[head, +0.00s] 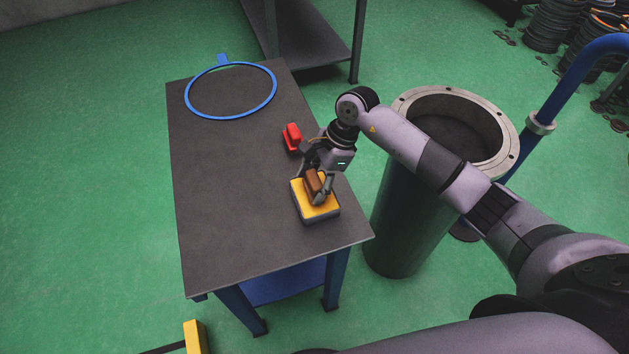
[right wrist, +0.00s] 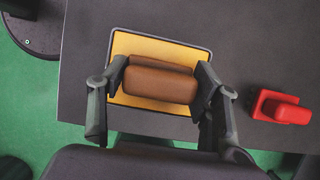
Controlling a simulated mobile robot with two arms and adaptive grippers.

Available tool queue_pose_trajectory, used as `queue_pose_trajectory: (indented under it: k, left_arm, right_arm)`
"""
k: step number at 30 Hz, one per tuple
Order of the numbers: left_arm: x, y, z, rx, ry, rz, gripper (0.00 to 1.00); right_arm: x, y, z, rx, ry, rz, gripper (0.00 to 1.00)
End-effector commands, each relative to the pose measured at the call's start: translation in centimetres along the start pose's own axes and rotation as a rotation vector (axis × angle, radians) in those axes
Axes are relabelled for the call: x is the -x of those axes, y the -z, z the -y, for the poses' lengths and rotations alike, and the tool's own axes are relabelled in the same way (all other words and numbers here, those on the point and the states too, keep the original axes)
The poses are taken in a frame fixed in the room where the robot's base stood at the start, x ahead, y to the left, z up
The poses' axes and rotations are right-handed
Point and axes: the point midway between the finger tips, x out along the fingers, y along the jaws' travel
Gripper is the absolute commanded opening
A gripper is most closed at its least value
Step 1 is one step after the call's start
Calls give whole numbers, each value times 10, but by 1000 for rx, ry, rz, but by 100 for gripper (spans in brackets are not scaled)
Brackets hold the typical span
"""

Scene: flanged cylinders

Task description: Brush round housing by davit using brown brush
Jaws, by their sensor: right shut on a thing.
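The brown brush (head: 313,182) is on a yellow-topped pad in a grey tray (head: 318,212) at the table's near right corner. My right gripper (head: 319,190) is shut on the brush. In the right wrist view the brush (right wrist: 160,84) lies between both fingers, over the yellow pad (right wrist: 160,44); I cannot tell whether it still touches the pad. The round housing (head: 402,225) is a tall dark cylinder with a pale bolted flange and an open top, right of the table. The blue davit (head: 571,82) curves up behind it. My right arm crosses in front of the flange. My left gripper is not in view.
A red brush-like block (head: 292,138) lies on the dark table (head: 225,200), beyond the tray. A blue ring (head: 188,98) lies at the table's far end. A dark shelf unit (head: 310,45) stands behind. Several stacked rings (head: 552,22) are at the back right. Green floor is open left.

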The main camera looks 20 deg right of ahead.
Motion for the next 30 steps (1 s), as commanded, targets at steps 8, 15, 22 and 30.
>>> queue_pose_trajectory:
  k: [8,15,22,30]
  left_arm:
    - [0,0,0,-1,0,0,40]
    - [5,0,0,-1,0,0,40]
    - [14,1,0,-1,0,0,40]
    - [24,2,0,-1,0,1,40]
  right_arm:
    - [-2,1,-2,-1,-5,-3,36]
    - [6,-2,-1,0,-3,-3,36]
    - [24,-10,-1,0,-2,-2,36]
    - [45,-18,0,0,0,-2,36]
